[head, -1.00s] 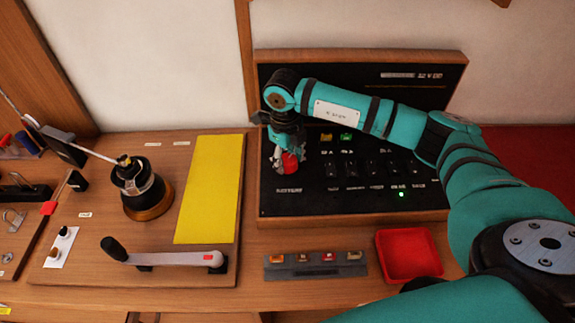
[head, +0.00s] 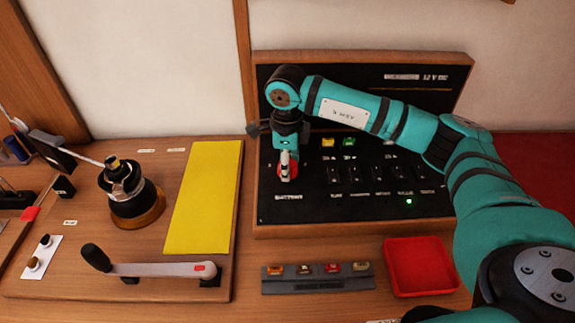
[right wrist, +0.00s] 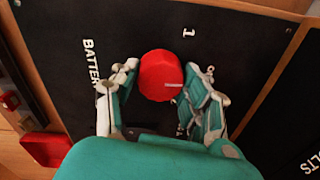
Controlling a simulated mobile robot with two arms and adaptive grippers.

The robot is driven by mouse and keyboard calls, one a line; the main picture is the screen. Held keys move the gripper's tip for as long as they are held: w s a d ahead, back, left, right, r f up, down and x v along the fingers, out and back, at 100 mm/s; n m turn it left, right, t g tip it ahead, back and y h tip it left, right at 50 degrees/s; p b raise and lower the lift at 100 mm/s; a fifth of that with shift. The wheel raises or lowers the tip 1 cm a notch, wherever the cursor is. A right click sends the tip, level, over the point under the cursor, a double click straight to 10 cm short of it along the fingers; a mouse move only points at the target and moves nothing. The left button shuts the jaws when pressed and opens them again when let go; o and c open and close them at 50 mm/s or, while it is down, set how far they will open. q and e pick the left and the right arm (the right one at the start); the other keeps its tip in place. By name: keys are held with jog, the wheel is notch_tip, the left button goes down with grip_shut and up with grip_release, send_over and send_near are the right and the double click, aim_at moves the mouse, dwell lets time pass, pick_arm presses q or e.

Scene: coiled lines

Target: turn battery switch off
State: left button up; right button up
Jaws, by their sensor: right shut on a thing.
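The battery switch is a red round knob (right wrist: 161,76) on a black panel (head: 405,110), with a "BATTER…" label to its left and a "1" above right in the right wrist view. A pale pointer line on the knob runs toward the right finger. My right gripper (right wrist: 168,82) has one finger on each side of the knob and is shut on it. In the head view my right gripper (head: 287,162) reaches down to the panel's left part and covers most of the knob. My left gripper is not in view.
Several small black switches (head: 354,174) and a lit green lamp (head: 408,202) are right of the knob. A fuse strip (head: 318,284) and a red tray (head: 420,265) lie in front. A crank handle (head: 150,268) and a yellow sheet (head: 203,198) are left.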

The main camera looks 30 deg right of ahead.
dwell(0.3)
jog(key=o, duration=1.1)
jog(key=shift+o, duration=0.2)
jog(key=shift+r, duration=0.1)
notch_tip(320, 180, up, 12)
jog(key=shift+s+a, duration=0.2)
jog(key=shift+s, duration=0.1)
